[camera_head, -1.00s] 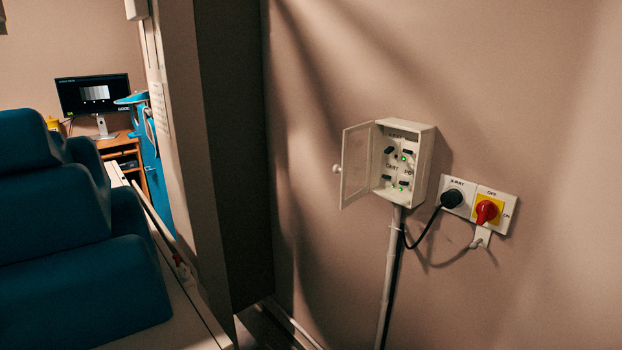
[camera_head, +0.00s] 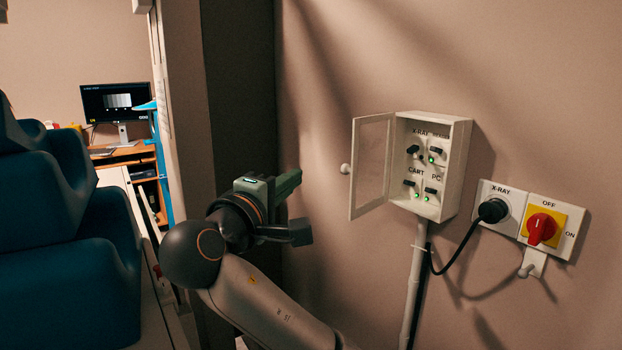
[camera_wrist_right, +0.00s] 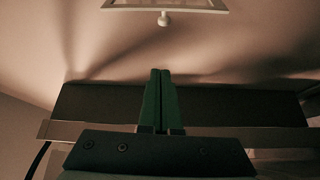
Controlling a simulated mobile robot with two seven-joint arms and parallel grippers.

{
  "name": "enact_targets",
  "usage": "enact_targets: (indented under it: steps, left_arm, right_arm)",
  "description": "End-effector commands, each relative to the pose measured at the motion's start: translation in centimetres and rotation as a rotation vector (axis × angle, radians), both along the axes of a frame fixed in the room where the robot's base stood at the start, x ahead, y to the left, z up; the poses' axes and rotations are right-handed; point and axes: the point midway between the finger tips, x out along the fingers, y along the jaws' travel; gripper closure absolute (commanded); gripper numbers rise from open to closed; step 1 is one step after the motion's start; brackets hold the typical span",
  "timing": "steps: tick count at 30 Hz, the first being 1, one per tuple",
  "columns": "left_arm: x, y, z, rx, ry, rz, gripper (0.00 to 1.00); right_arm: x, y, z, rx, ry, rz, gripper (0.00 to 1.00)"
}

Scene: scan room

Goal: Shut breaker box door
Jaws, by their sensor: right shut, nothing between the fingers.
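The breaker box (camera_head: 458,172) is a white box on the wall, with several black switches and green lights inside. Its door (camera_head: 371,165) stands open to the left, a framed clear panel with a round knob (camera_head: 345,169) on its outer side. My right gripper (camera_head: 290,181) is left of the door, apart from it, its fingers pointing right. In the right wrist view its green fingers (camera_wrist_right: 160,90) are shut together with nothing between them. The door's edge (camera_wrist_right: 165,6) and its knob (camera_wrist_right: 164,19) show at the top of that view. My left gripper is out of view.
A black plug (camera_head: 492,210) with a cable and a red rotary switch (camera_head: 541,229) are on the wall right of the box. A dark pillar (camera_head: 240,90) and a blue padded seat (camera_head: 65,240) are on the left. The wall between pillar and door is bare.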

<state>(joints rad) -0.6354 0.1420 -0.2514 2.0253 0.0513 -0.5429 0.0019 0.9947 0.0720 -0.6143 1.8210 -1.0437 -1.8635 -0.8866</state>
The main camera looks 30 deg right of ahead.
Motion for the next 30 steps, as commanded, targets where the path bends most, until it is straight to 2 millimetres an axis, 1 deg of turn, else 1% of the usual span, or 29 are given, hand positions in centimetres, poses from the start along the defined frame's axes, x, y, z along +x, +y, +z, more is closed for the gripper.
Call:
enact_targets:
  steps: [5,12,15,18,22,25,30]
  left_arm:
    - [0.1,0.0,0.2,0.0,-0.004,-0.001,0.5]
    - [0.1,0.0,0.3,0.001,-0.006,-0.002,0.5]
    - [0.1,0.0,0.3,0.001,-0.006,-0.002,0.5]
    - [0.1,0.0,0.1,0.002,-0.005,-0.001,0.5]
    - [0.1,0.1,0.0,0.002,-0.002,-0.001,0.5]
    - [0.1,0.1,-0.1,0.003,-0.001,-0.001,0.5]
    - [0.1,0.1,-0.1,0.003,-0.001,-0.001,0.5]
  right_arm:
    - [1.6,-2.3,0.1,-0.001,0.002,-0.005,1.0]
    - [4.7,-6.6,0.3,0.0,0.001,-0.003,1.0]
    - [5.7,-8.2,0.2,0.002,0.0,-0.002,1.0]
    - [4.1,-8.3,0.1,0.002,-0.003,0.002,1.0]
    - [2.9,-8.6,0.0,0.002,-0.002,0.001,1.0]
    - [2.3,-8.8,0.0,0.002,-0.002,0.002,1.0]
    - [1.9,-8.9,-0.1,0.002,0.0,0.001,1.0]
